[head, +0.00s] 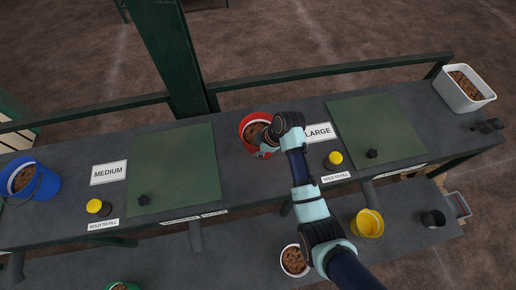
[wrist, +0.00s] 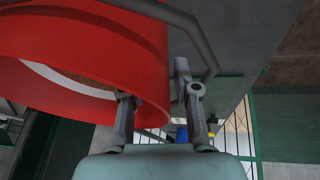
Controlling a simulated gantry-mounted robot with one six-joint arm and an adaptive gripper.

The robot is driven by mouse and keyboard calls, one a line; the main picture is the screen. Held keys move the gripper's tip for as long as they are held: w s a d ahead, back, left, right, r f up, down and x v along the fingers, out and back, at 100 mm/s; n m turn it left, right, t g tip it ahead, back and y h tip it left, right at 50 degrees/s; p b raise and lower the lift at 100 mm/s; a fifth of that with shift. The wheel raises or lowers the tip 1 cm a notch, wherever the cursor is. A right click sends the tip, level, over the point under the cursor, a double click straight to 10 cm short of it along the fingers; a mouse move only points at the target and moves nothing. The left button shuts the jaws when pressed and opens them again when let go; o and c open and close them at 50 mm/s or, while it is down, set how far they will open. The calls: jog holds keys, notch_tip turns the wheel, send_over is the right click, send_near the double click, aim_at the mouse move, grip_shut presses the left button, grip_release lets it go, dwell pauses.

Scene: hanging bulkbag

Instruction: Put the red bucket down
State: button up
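The red bucket (head: 245,120), filled with brown lumps, is at the bench between the MEDIUM and LARGE signs in the head view. It looks upright; whether its base touches the bench is hidden. In the wrist view the red bucket (wrist: 90,45) fills the upper left, with its grey handle (wrist: 212,45) arching past the right finger. My gripper (wrist: 153,95) has its fingers apart, one on each side of the bucket's rim edge, with a visible gap. In the head view my wrist covers most of the gripper and the bucket's right side.
A blue bucket (head: 42,185) stands at the left and a white bin (head: 450,94) at the far right. Yellow buttons (head: 98,207) and green mats (head: 174,165) flank the red bucket. A lower shelf holds a white bucket (head: 294,261) and a yellow bucket (head: 367,224). A green rail runs behind.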

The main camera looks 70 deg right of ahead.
jog(key=shift+r, duration=0.1)
jog(key=v, duration=1.2)
jog(key=w+a+r+m+t+h, duration=0.2)
jog(key=w+a+r, duration=0.2)
jog(key=w+a, duration=1.1)
jog(key=s+a+r+m+t+y, duration=0.1)
jog(key=a+r+t, duration=0.3)
jog(key=a, duration=0.8)
jog(key=s+a+r+m+t+y, duration=0.1)
jog(key=a+r+t, duration=0.1)
jog(key=a+r, duration=0.8)
jog(key=r+p, duration=0.1)
jog(key=p, duration=0.1)
jog(key=a+r+p, duration=0.1)
jog(key=p, duration=0.2)
jog(key=a+r+p, duration=0.1)
jog(key=r+p, duration=0.1)
jog(key=shift+w+a, duration=0.25)
